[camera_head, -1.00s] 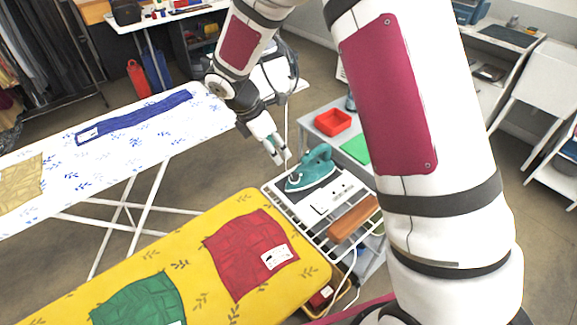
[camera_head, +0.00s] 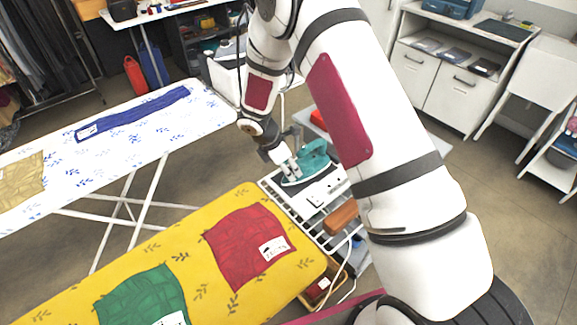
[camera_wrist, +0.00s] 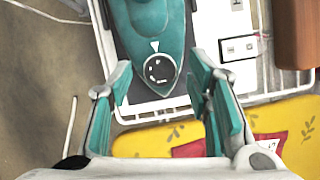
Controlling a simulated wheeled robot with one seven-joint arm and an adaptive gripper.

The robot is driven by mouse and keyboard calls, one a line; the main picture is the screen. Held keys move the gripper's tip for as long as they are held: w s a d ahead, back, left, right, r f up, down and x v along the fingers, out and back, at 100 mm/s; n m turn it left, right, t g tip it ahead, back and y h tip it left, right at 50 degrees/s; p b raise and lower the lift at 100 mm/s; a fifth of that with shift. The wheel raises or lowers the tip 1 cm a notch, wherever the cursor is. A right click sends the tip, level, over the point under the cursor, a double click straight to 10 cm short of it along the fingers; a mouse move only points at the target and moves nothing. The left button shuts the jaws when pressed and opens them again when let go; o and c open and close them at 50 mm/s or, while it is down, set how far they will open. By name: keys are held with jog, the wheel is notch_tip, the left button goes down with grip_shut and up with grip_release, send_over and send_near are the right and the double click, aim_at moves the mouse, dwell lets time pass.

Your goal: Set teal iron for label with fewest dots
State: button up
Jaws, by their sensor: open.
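The teal iron (camera_head: 314,156) rests on the white rack at the end of the yellow ironing board. In the wrist view the iron (camera_wrist: 146,30) shows its round dark dial (camera_wrist: 160,69) and a white triangular mark above it. My gripper (camera_head: 290,172) is open at the iron; in the wrist view its fingers (camera_wrist: 158,80) stand apart on either side of the dial, with nothing held. White labels lie on the red cloth (camera_head: 237,250), the green cloth (camera_head: 140,300) and the blue cloth (camera_head: 140,113). Their dots are too small to count.
The yellow ironing board (camera_head: 205,215) is in front, the white patterned board (camera_head: 205,112) behind it. A brown block (camera_head: 341,217) lies on the rack (camera_head: 275,183) beside the iron. A red tray (camera_head: 318,119) is behind, partly hidden by my arm. A tan cloth (camera_head: 22,178) lies at left.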

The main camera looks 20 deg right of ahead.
grip_shut()
jog(key=shift+w+f+m+b, duration=0.1)
jog(key=shift+m+b, duration=0.2)
jog(key=shift+b, duration=0.05)
jog(key=shift+w+m+g+b, duration=0.2)
jog(key=shift+m+g+b, duration=0.3)
jog(key=shift+m+b, duration=0.45)
jog(key=m+g+b, duration=0.1)
jog(key=m+b, duration=0.1)
jog(key=shift+w+m, duration=0.1)
jog(key=shift+m, duration=0.25)
jog(key=m+g+b, duration=0.1)
jog(key=m+b, duration=0.1)
jog(key=m, duration=0.1)
jog(key=shift+d+y, duration=0.1)
jog(key=shift+y, duration=0.2)
jog(key=shift+m+g+y+b, duration=0.3)
jog(key=shift+m+g+b, duration=0.45)
jog(key=shift+m, duration=0.95)
